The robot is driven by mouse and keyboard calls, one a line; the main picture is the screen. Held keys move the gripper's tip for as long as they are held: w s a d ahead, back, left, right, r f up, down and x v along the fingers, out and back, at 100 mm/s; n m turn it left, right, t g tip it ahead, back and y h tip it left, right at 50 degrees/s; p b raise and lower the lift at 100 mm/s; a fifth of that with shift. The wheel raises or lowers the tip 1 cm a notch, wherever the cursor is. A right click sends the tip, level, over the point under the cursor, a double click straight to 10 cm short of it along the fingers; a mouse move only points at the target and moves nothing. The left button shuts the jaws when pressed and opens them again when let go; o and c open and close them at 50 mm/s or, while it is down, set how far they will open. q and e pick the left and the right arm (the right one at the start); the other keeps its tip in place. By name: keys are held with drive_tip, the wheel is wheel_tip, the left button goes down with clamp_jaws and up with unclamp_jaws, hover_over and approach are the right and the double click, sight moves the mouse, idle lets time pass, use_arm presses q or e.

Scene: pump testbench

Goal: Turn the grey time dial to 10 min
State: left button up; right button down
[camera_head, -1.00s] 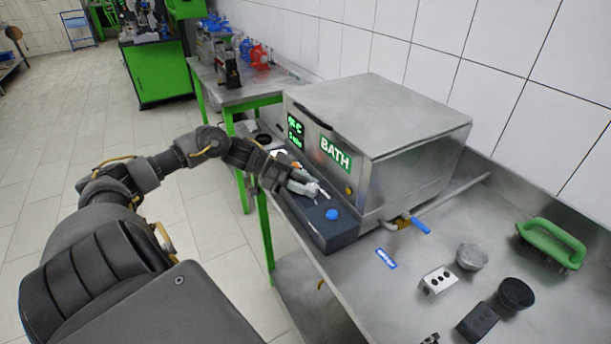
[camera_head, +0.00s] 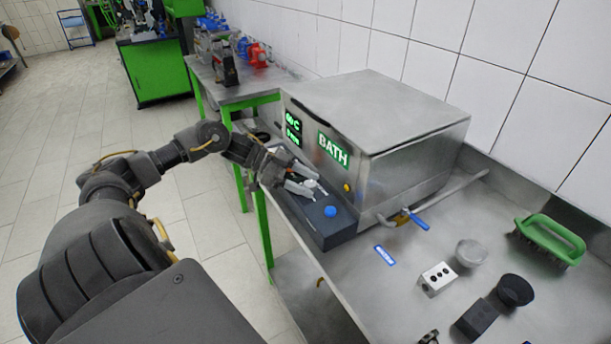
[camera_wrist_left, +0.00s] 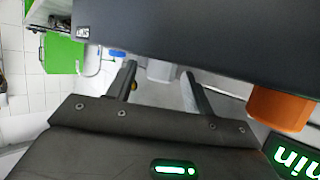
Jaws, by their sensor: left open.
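The steel bath (camera_head: 400,115) stands on the bench with a dark control base (camera_head: 330,234) along its front. My left gripper (camera_head: 309,190) is open over this base, left of the blue button (camera_head: 330,211). In the left wrist view, the pale grey dial (camera_wrist_left: 160,70) shows between the two fingers, with a gap visible on each side; I cannot tell whether either finger touches it. An orange knob (camera_wrist_left: 282,108) sits to the right of the fingers there. The dial's pointer and scale cannot be read. My right gripper is out of view.
The green display (camera_head: 293,127) is too small to read surely; part of "min" shows in the left wrist view. A blue-handled valve (camera_head: 418,221) sits at the bath's lower corner. A green brush (camera_head: 550,240) and several small parts lie on the right bench.

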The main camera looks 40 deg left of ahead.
use_arm(q)
drive_tip(key=v, duration=1.1)
drive_tip(key=shift+b, duration=0.3)
drive_tip(key=shift+f, duration=0.1)
